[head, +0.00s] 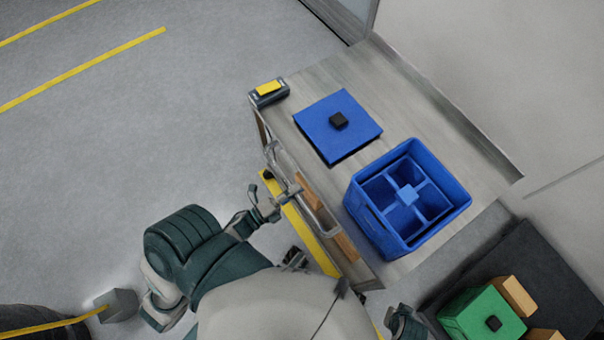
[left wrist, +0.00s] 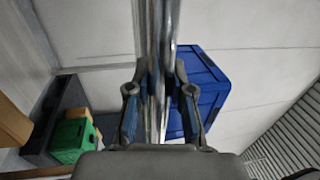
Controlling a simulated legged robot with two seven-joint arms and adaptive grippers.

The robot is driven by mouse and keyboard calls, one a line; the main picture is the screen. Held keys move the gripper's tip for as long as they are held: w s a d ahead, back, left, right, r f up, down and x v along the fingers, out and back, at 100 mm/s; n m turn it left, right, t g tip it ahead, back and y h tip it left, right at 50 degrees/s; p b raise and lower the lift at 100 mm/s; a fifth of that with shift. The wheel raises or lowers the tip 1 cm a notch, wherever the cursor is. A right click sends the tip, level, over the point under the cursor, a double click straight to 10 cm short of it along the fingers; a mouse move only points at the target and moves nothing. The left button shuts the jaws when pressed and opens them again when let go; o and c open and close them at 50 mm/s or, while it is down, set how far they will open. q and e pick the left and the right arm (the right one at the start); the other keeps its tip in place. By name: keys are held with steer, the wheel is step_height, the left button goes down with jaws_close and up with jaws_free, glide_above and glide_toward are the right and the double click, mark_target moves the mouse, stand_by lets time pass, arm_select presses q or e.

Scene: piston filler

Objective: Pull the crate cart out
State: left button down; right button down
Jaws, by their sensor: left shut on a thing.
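The crate cart shows only in part at the near side of a grey wood-topped bench, mostly hidden under it. Its metal handle bar (head: 326,226) runs along that side, with brown boxes (head: 346,246) beside it. The bar stands upright in the left wrist view (left wrist: 156,60). My left gripper (head: 272,207) is shut on the bar, with a finger on each side of it in the left wrist view (left wrist: 158,88). My right gripper (head: 404,322) shows only in part at the bottom edge of the head view, and its jaws cannot be made out.
On the bench (head: 405,110) stand a blue divided crate (head: 455,190), a blue lid (head: 318,120) and a yellow-topped device (head: 268,92). A green box (head: 470,310) sits on a dark surface at lower right.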

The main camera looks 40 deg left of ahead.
arm_select(q)
steer(key=shift+s+a+f, duration=0.1)
steer(key=shift+a+f, duration=0.1)
steer(key=shift+a, duration=0.1)
arm_select(e)
steer(key=shift+d+f, duration=0.1)
arm_select(q)
steer(key=c, duration=1.1)
jaws_free()
steer(key=shift+o, duration=0.5)
steer(key=shift+a, duration=0.2)
steer(key=shift+s+f, duration=0.1)
steer(key=shift+s, duration=0.1)
steer(key=v, duration=1.1)
steer(key=shift+s+a, duration=0.2)
steer(key=shift+a, duration=0.05)
arm_select(e)
steer(key=shift+a, duration=0.35)
arm_select(q)
steer(key=shift+d, duration=0.15)
arm_select(e)
steer(key=shift+w+d, duration=0.1)
steer(key=shift+d, duration=0.1)
